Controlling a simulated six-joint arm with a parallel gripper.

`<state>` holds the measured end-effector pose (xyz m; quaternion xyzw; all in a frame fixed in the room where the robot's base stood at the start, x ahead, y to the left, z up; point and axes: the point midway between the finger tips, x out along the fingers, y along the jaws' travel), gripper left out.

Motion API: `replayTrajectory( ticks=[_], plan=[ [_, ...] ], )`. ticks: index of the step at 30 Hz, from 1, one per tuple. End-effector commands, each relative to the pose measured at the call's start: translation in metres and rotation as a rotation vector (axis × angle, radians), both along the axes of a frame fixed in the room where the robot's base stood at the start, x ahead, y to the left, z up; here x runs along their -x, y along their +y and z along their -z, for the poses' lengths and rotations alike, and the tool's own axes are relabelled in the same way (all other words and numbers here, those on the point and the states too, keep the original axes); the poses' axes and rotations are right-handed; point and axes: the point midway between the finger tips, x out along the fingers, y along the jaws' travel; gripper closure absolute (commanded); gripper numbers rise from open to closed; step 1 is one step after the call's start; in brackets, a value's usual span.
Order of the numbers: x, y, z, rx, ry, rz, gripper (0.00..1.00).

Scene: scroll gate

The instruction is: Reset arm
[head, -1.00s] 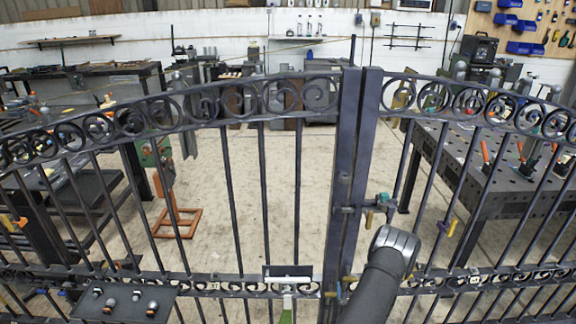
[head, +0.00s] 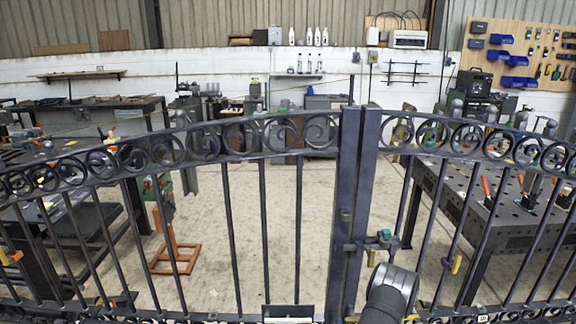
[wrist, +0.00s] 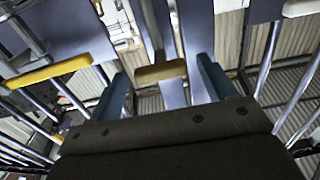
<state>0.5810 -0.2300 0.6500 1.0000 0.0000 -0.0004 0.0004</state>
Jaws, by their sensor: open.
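My gripper (wrist: 162,68) is open in the wrist view, with its two teal fingers spread apart. A yellow bar (wrist: 160,72) shows in the gap between the fingers; I cannot tell whether it is between them or beyond them. The dark scrolled iron gate (head: 347,215) spans the head view, with two upright posts side by side near the middle.
A second yellow bar (wrist: 48,71) is at the left of the wrist view. Behind the gate are a perforated work table (head: 510,215) at right, an orange stand (head: 175,258) and benches at left. The floor (head: 265,200) between them is clear.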

Motion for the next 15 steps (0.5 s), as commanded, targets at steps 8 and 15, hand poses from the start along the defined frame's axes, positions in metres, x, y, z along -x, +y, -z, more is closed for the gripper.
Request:
replayTrajectory(
  ticks=[8,15],
  plan=[
    [0.057,-0.001,0.001,-0.002,0.004,0.004,0.24],
    [0.104,-0.001,0.001,-0.003,0.004,0.005,0.24]
  ],
)
